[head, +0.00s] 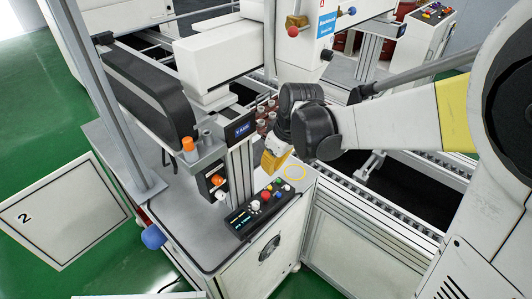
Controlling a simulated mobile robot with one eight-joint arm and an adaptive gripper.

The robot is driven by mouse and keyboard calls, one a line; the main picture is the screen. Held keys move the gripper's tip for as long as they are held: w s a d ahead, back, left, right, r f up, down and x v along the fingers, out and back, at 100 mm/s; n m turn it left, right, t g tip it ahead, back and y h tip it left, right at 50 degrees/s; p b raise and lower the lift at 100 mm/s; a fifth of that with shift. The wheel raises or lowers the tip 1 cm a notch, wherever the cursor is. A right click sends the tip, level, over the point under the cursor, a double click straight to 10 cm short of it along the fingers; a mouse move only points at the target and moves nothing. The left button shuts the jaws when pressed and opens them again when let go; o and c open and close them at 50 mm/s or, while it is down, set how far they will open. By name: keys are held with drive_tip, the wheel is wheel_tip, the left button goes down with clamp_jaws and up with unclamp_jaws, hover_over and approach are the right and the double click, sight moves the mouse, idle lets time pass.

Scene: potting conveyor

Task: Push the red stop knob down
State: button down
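A black control box (247,216) with a small lit display lies on the grey cabinet top.
A post with a small screen (241,131) and an orange-red knob (217,180) stands left of my gripper. An orange-capped part (188,144) stands farther left. A conveyor (385,215) runs beside the cabinet.

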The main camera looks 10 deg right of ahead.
sight(267, 192)
drive_tip(key=b+x, duration=0.1)
drive_tip(key=x, duration=0.2)
drive_tip(key=b+x, duration=0.1)
drive_tip(key=x, duration=0.2)
drive_tip(key=b+x, duration=0.1)
drive_tip(key=x, duration=0.2)
drive_tip(key=shift+s+d+f, duration=0.2)
drive_tip(key=shift+s+f, duration=0.15)
drive_tip(key=shift+f, duration=0.15)
drive_tip(key=shift+f+b, duration=0.3)
drive_tip(key=shift+f, duration=0.15)
wheel_tip(267, 192, down, 2)
drive_tip(key=shift+f+b, duration=0.1)
drive_tip(key=shift+b, duration=0.75)
drive_tip(key=shift+r, duration=0.25)
drive_tip(key=shift+r+p, duration=0.3)
drive_tip(key=shift+p, duration=0.1)
drive_tip(key=w+p+v, duration=0.1)
drive_tip(key=p+v, duration=0.4)
drive_tip(key=v, duration=0.8)
drive_tip(key=shift+a+r+p, duration=0.25)
drive_tip(key=shift+a+p, duration=0.05)
drive_tip(key=shift+p, duration=0.1)
drive_tip(key=shift+s, duration=0.1)
